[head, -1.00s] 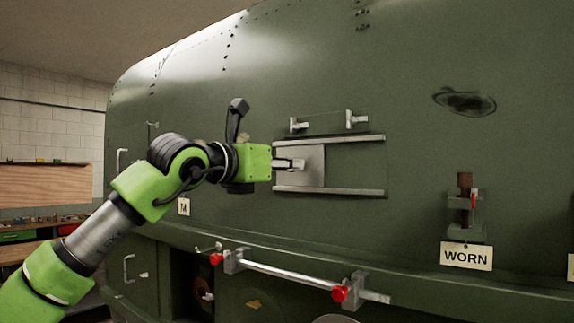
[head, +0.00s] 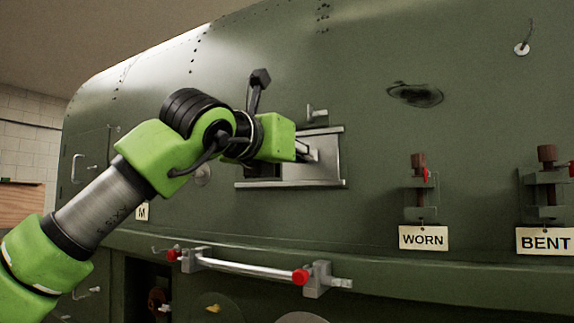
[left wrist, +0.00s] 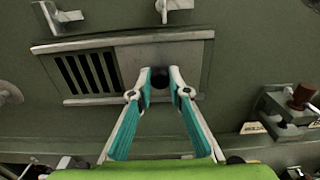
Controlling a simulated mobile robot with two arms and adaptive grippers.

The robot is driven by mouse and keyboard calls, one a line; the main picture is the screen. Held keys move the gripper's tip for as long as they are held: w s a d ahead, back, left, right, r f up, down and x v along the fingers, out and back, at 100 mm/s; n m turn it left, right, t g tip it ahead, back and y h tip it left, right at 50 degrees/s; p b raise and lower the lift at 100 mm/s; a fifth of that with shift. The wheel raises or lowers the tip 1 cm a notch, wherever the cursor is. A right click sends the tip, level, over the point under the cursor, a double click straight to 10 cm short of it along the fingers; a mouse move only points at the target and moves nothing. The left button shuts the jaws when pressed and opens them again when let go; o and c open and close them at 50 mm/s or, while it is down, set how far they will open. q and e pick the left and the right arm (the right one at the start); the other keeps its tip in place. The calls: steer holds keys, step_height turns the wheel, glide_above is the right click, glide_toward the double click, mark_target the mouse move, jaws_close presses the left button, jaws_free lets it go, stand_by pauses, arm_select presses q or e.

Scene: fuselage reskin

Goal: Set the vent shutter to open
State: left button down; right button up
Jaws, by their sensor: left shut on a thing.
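The vent shutter is a grey plate (head: 325,165) between two horizontal rails on the green fuselage side. In the left wrist view the plate (left wrist: 188,56) lies at the right end of the rails. The dark slatted vent (left wrist: 88,73) is uncovered to its left. My left gripper (head: 308,153) reaches the plate from the left. The arm partly hides the vent in the head view. My right gripper is not in view.
Small brackets (head: 317,112) stick out just above the top rail. A silver bar with red ends (head: 240,265) juts out below. Clamps with tags "WORN" (head: 423,237) and "BENT" (head: 546,241) hang to the right. The skin between the shutter and these clamps is clear.

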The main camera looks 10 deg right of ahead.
arm_select(q)
steer(key=shift+s+d, duration=0.1)
steer(key=c, duration=1.9)
jaws_free()
steer(key=shift+s+d, duration=0.1)
steer(key=shift+d, duration=0.1)
steer(key=v, duration=1.2)
